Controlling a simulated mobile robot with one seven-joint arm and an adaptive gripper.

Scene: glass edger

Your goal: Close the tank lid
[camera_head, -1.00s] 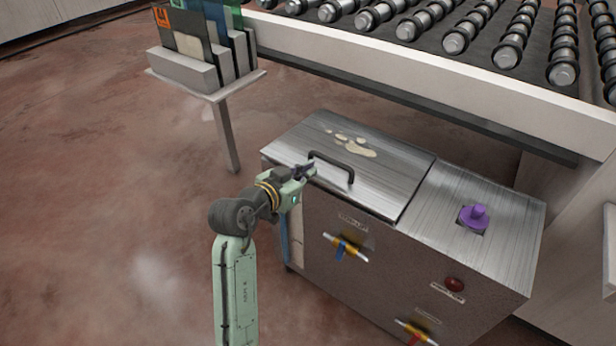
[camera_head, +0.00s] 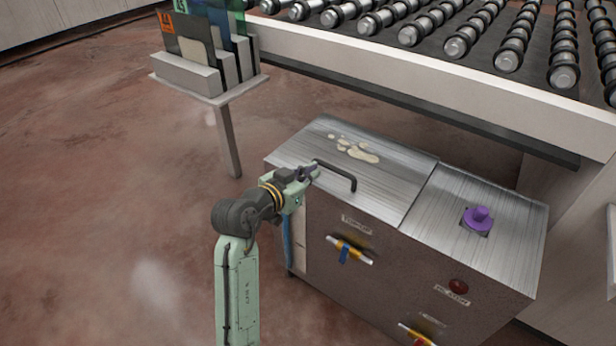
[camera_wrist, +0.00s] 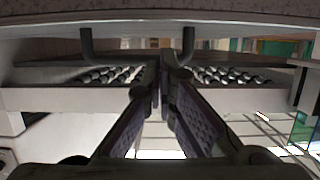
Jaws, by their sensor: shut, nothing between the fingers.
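The tank is a dark speckled cabinet with a brushed-metal top. Its lid (camera_head: 385,178) is the left part of that top, bears a black bar handle (camera_head: 338,174) and looks flat, level with the panel beside it. Whether a thin gap remains under it I cannot tell. My gripper (camera_head: 312,171) is at the left end of the handle, near the lid's front edge. In the wrist view the shut fingers (camera_wrist: 163,75) reach up to the handle (camera_wrist: 188,45), with nothing held between them. Whether they touch the handle is unclear.
A purple knob (camera_head: 478,218) stands on the right panel. Yellow-handled valves (camera_head: 350,250) and a red button (camera_head: 458,286) are on the front. The roller conveyor (camera_head: 410,75) overhangs behind. A glass rack (camera_head: 190,75) stands at the back left. The floor to the left is clear.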

